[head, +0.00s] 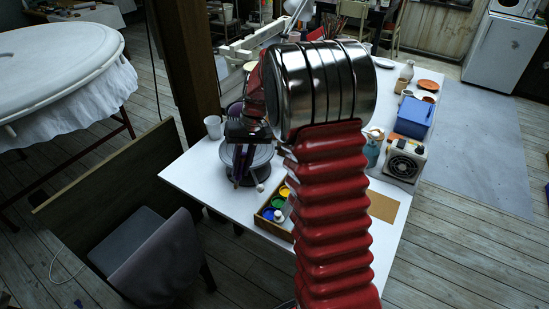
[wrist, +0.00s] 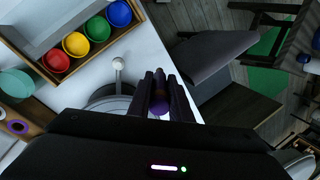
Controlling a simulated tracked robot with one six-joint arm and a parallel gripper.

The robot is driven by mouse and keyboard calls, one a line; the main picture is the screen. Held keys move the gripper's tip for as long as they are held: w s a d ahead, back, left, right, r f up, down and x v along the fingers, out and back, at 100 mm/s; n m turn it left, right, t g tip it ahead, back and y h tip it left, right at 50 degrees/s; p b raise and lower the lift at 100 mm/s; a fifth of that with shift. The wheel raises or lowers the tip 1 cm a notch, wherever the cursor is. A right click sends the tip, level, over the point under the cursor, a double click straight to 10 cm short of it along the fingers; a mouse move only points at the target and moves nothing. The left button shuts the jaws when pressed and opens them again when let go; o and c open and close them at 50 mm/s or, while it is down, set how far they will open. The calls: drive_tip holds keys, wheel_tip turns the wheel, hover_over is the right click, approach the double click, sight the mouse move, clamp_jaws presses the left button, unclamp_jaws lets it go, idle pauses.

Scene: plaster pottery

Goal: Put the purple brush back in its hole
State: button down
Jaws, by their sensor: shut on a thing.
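My gripper (head: 241,178) hangs over the near left part of the white table, in front of a grey round turntable (head: 265,157). In the wrist view, my gripper's dark fingers (wrist: 160,85) are shut on the purple brush (wrist: 160,108), whose rounded purple end shows between them. Most of the brush is hidden by the fingers. A purple ring with a dark middle (wrist: 17,127) lies at the left edge of the wrist view, on a brown surface and well apart from the fingers. I cannot tell whether it is the brush's hole.
A wooden tray with paint pots (head: 275,210) stands by the table's front edge; its red pot (wrist: 54,61) shows in the wrist view. A white cup (head: 213,127) is at the left. A blue crate (head: 414,117) and a cream heater (head: 405,161) stand right. A chair (head: 150,255) is below.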

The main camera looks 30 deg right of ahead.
drive_tip(key=w+a+f+n, duration=0.1)
drive_tip(key=a+n, duration=0.1)
drive_tip(key=a, duration=0.7)
drive_tip(key=shift+a+f+g, duration=0.3)
